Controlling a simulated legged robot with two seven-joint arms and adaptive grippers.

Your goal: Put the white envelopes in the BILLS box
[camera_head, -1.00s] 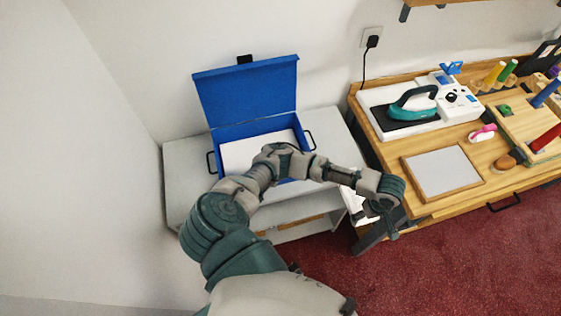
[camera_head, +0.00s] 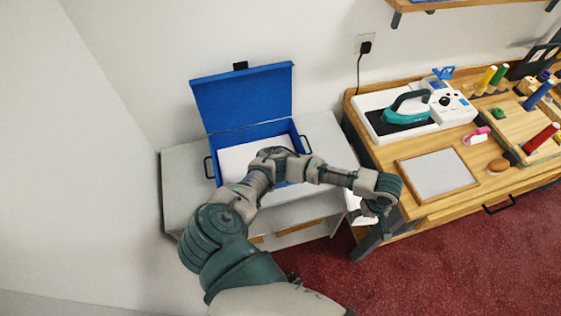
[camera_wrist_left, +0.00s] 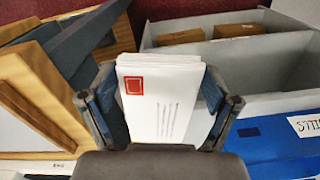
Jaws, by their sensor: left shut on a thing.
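A stack of white envelopes (camera_wrist_left: 165,90) with a red stamp mark stands upright between the fingers of my left gripper (camera_wrist_left: 158,82), which is shut on it. In the head view my left gripper (camera_head: 377,205) is in front of the gap between cabinet and workbench, right of the box; its fingers are mostly hidden by the wrist. The blue box (camera_head: 243,96) sits on the white cabinet with its lid up and a flat white area inside. In the left wrist view the blue box (camera_wrist_left: 262,138) is at the lower right, with a partly cut-off BILLS label (camera_wrist_left: 306,125). My right gripper is out of view.
The white cabinet (camera_head: 183,190) has an open compartment with brown boxes (camera_wrist_left: 238,30). The wooden workbench (camera_head: 410,160) at right carries an iron (camera_head: 405,108), a framed white board (camera_head: 438,172) and several coloured rolls. Red floor lies in front.

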